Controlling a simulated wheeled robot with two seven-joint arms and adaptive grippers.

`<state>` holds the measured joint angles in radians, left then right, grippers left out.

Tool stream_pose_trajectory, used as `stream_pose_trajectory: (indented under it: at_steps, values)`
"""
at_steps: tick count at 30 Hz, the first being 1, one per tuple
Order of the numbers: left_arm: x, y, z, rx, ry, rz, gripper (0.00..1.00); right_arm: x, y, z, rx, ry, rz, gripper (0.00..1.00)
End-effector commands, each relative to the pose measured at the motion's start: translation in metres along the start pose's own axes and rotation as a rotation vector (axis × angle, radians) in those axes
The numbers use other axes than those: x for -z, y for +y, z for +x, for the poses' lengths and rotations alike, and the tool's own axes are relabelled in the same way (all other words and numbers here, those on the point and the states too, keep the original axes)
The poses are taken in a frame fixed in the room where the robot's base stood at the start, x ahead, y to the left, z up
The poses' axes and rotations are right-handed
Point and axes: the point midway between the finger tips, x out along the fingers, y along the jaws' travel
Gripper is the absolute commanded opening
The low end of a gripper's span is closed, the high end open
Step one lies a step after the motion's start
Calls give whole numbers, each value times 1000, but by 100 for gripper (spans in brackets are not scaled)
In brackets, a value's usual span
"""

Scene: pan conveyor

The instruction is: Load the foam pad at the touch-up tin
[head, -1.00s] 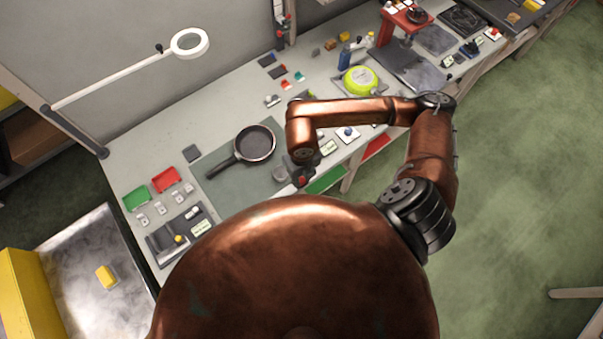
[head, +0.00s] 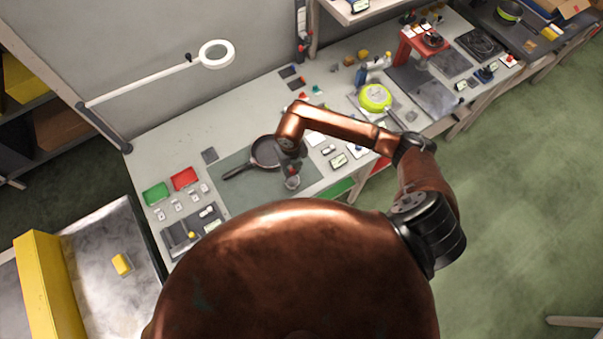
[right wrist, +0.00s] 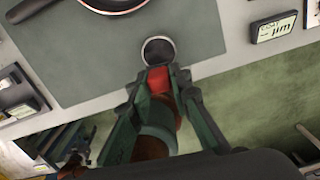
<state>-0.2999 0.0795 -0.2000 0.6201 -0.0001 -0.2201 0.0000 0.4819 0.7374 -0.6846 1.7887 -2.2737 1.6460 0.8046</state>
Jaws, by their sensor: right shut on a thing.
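The touch-up tin, a small round metal cup with a dark inside, stands at the front edge of the grey-green mat; it shows in the head view (head: 292,183) and the right wrist view (right wrist: 158,49). My right gripper (head: 291,171) is just above and beside the tin. In the right wrist view, the gripper (right wrist: 158,76) is shut on a red piece (right wrist: 159,80) between its fingertips, close against the tin's near rim. I cannot tell if they touch. The foam pad's face cannot be made out. My left gripper is not in view.
A dark frying pan (head: 266,151) lies on the mat (head: 235,192) behind the tin. Red (head: 184,178) and green (head: 156,193) trays stand left. A label block (right wrist: 275,27) sits right of the tin.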

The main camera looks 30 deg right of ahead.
Motion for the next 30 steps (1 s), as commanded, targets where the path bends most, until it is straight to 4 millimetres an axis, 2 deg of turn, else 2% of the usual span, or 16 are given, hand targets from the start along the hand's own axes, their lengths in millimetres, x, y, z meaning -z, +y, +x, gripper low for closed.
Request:
stream_pose_trajectory:
  at_steps: [1,5,11,24,30]
  values:
    - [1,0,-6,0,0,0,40,-3,2,0,-1,7,2,0]
    - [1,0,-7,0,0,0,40,-6,1,8,3,12,-1,0]
    - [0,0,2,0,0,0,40,-6,1,20,4,13,-1,0]
    - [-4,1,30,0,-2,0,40,-6,1,62,3,12,-1,0]
    - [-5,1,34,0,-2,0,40,-6,0,68,4,11,-1,0]
